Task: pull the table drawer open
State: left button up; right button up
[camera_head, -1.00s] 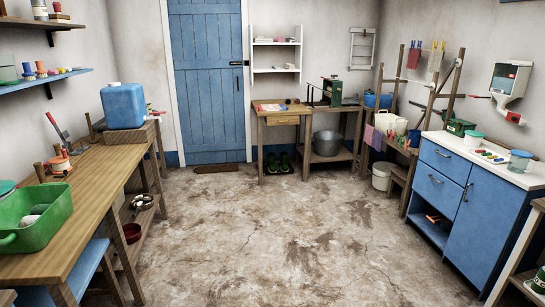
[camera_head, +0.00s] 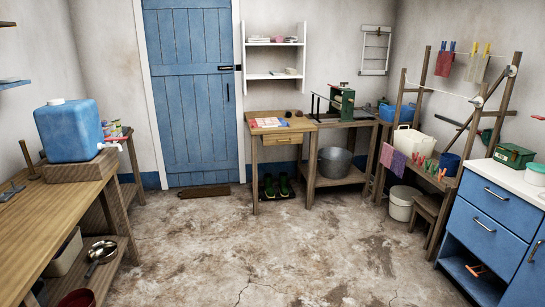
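The small wooden table (camera_head: 257,129) stands against the back wall, to the right of the blue door. Its drawer (camera_head: 283,139) is in the front under the top, looks shut, and has a small knob. A paper or booklet and small dark items lie on the table top. Neither of my grippers shows in the head view.
Open concrete floor (camera_head: 230,235) lies between me and the table. Boots (camera_head: 277,187) stand under it. A workbench (camera_head: 45,225) with a blue water container (camera_head: 70,130) is on the left. A drying rack (camera_head: 440,150) and blue cabinet (camera_head: 490,230) are on the right.

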aim_at(278, 139)
jog(key=i, duration=1.8)
